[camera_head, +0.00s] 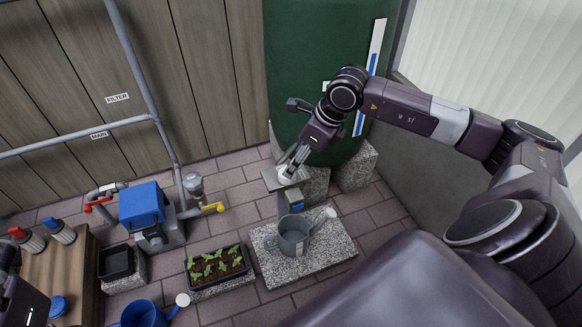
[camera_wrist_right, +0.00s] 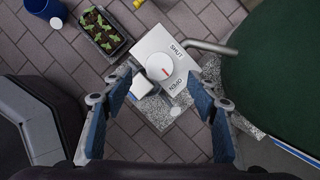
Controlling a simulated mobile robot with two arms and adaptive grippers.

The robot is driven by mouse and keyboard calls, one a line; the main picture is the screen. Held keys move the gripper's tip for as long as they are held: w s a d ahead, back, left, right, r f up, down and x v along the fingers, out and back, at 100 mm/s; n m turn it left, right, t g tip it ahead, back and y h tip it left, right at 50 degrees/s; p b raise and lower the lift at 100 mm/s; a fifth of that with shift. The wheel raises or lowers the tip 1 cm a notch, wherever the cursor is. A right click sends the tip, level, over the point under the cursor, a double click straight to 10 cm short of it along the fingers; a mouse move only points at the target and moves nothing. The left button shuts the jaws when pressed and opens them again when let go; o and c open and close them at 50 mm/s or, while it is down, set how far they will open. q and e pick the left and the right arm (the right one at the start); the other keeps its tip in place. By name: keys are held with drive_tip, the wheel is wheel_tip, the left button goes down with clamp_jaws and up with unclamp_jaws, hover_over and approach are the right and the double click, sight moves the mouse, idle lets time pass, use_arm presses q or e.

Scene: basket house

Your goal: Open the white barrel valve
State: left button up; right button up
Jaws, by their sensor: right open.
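The white barrel valve is a round white knob (camera_wrist_right: 160,66) with a red mark on its face. It sits on a light grey plate (camera_wrist_right: 146,44) with SHUT and OPEN lettering. The red mark faces the lettered side; I cannot tell exactly which word it points to. In the head view the plate (camera_head: 270,180) stands in front of the green barrel (camera_head: 310,60), and the knob is mostly hidden by my fingers. My right gripper (camera_head: 293,160) is over the knob; in the wrist view its open fingers (camera_wrist_right: 163,88) spread to either side. My left gripper's fingers are not in view.
A grey watering can (camera_head: 294,241) stands on a stone slab below the valve. A pipe (camera_wrist_right: 210,47) runs from the valve to the barrel.

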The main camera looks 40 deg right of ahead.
drive_tip(key=v, duration=0.6)
drive_tip(key=shift+s, duration=0.1)
idle(0.3)
